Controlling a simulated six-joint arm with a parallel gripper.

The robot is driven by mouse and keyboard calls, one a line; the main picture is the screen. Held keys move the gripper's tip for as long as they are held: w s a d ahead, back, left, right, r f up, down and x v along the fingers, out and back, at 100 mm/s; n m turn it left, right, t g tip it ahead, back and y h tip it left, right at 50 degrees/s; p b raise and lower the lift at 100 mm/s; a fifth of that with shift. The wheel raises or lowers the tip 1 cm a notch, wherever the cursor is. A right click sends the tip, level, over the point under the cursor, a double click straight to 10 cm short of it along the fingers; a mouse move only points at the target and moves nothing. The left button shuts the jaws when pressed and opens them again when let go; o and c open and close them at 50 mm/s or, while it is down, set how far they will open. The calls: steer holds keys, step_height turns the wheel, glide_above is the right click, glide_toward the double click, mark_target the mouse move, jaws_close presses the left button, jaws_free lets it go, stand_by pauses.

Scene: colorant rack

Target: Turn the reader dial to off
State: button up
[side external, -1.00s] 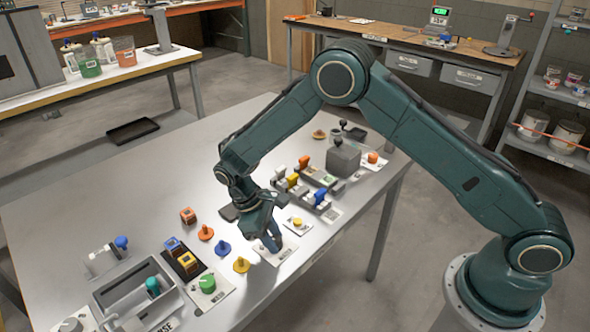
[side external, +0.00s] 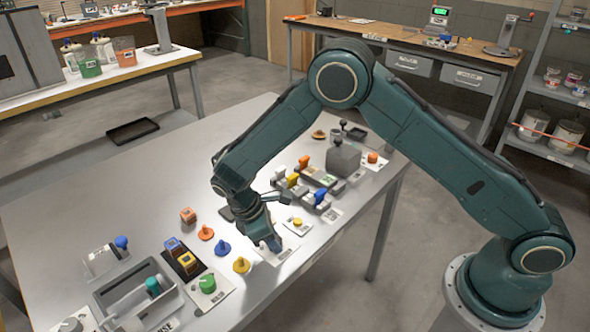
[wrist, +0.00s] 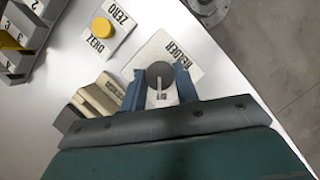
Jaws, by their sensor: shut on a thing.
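The reader dial (wrist: 160,72) is a dark round knob with a pale pointer bar, on a white plate marked READER (wrist: 192,52) in the wrist view. My gripper (wrist: 160,86) has its two blue fingers on either side of the dial, shut on it. In the side external view my gripper (side external: 273,243) reaches down to the table at the plate (side external: 284,256), and the fingers hide most of the dial. The off mark cannot be made out.
A yellow ZERO button (wrist: 102,27) on its own card lies beside the dial plate. Coloured switches (side external: 318,198) stand behind my gripper. A yellow peg (side external: 241,265), a blue peg (side external: 222,248) and a green knob (side external: 207,284) stand to its left.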

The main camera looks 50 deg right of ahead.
steer(key=o, duration=1)
steer(key=shift+a+r, duration=0.1)
steer(key=shift+r, duration=0.05)
steer(key=v, duration=1.3)
steer(key=shift+r, duration=0.25)
